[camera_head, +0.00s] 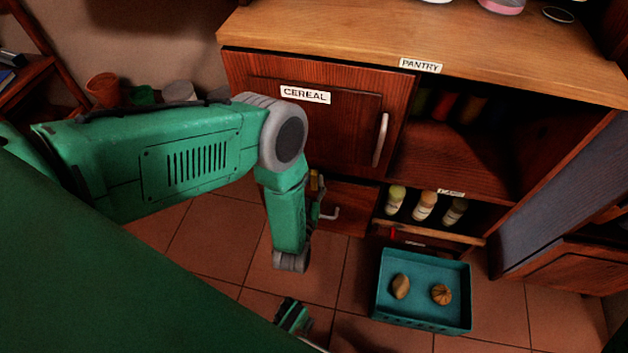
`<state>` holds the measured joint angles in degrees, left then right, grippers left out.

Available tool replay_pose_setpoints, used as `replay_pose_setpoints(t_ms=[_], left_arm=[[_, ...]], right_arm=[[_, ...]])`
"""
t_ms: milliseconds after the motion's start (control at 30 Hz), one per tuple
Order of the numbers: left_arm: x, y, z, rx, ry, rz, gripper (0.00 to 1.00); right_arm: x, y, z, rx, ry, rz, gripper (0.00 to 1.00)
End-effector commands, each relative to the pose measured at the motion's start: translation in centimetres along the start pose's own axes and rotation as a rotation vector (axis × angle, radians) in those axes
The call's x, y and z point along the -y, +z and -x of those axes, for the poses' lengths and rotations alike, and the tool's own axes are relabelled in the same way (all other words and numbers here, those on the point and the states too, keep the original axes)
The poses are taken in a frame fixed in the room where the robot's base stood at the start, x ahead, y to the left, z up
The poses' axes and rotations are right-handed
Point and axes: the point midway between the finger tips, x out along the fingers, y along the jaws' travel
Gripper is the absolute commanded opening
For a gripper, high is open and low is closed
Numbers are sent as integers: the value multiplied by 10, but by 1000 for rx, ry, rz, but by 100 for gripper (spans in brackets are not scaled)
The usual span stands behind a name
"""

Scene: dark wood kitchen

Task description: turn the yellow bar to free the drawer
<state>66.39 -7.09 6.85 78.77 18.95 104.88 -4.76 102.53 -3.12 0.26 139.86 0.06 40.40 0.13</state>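The yellow bar (314,181) shows only as a small piece beside my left forearm, at the left end of the low wooden drawer (349,205). The drawer front has a pale handle (331,213). My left arm comes in from the left and bends down in front of the cabinet. My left gripper (318,202) shows as narrow dark parts just right of the forearm, close to the bar. The forearm hides much of it, so contact and finger opening are unclear.
The cereal door (345,125) above is shut. The pantry shelf on the right is open, with several bottles (425,205) below. A teal crate (385,318) with two food items stands on the tiled floor. Pots (103,89) stand at the back left.

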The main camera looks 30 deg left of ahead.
Motion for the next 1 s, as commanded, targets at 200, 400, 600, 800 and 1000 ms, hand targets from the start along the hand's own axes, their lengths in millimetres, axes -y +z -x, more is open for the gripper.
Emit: replay_pose_setpoints(t_ms=[200,400,600,800,1000], left_arm=[[-3,0,1,-1,8,8,0],[-3,0,1,0,7,48,0],[-2,0,0,1,5,158,0],[-1,0,1,2,4,332,0],[0,0,1,2,5,523,0]], right_arm=[[0,0,0,0,0,0,40],[0,0,1,0,0,0,40],[0,0,4,0,0,0,40],[0,0,8,0,0,0,40],[0,-1,11,0,0,0,40]])
